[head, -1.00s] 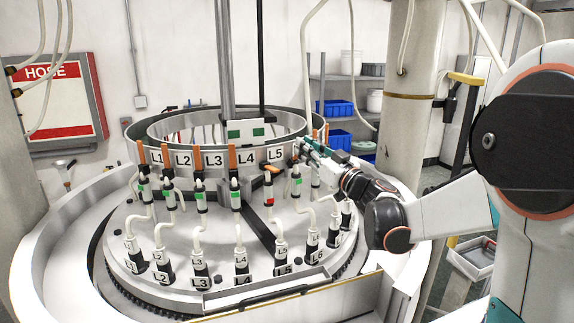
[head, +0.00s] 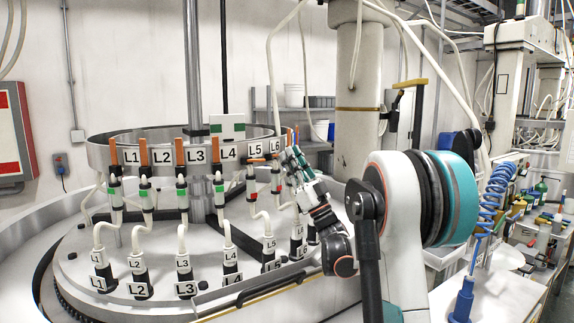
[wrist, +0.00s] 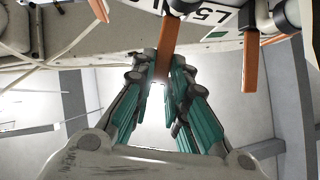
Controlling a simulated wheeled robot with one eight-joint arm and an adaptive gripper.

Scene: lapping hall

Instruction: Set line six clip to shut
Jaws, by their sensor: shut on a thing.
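The round machine's ring (head: 100,150) carries labels L1 to L6, with orange levers above white hoses. The L6 label (head: 276,145) is on the ring's right side. My gripper (head: 293,157) is at the ring just right of that label. In the wrist view my gripper (wrist: 167,85) is shut on an orange lever (wrist: 169,48), which appears to be the line six clip. A second orange lever (wrist: 250,62) stands free beside the L5 label (wrist: 213,14). The line six clip's body is partly hidden behind my gripper in the head view.
Below the ring, hoses run to black-based fittings with L labels, such as L3 (head: 184,275). The L5 clip shows a red tag (head: 251,186); the L4 clip shows green (head: 219,188). A pillar (head: 358,60) stands behind my arm. A bench with a blue coiled hose (head: 490,205) is right.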

